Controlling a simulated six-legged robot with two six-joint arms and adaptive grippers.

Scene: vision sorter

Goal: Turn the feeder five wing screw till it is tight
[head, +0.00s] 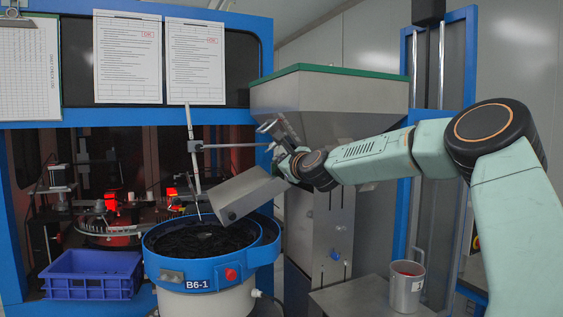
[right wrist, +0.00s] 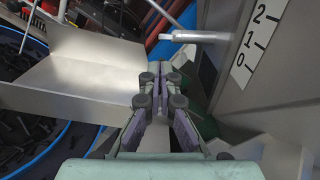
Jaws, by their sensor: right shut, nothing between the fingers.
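My right gripper (head: 274,140) is at the front left of the grey hopper (head: 325,100), above the metal chute (head: 238,193). In the right wrist view its fingers (right wrist: 160,75) are closed together with nothing between them. A thin horizontal metal rod (head: 232,146) runs toward the gripper from an upright post; a rod end (right wrist: 195,37) also shows in the right wrist view, apart from the fingertips. I cannot clearly make out a wing screw in either view. My left gripper is not in view.
A scale plate marked 2, 1, 0 (right wrist: 250,45) is on the hopper side. The blue bowl feeder (head: 218,269), labelled B6-1, stands below the chute. A blue crate (head: 92,285) is at left and a metal mug (head: 405,288) at right.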

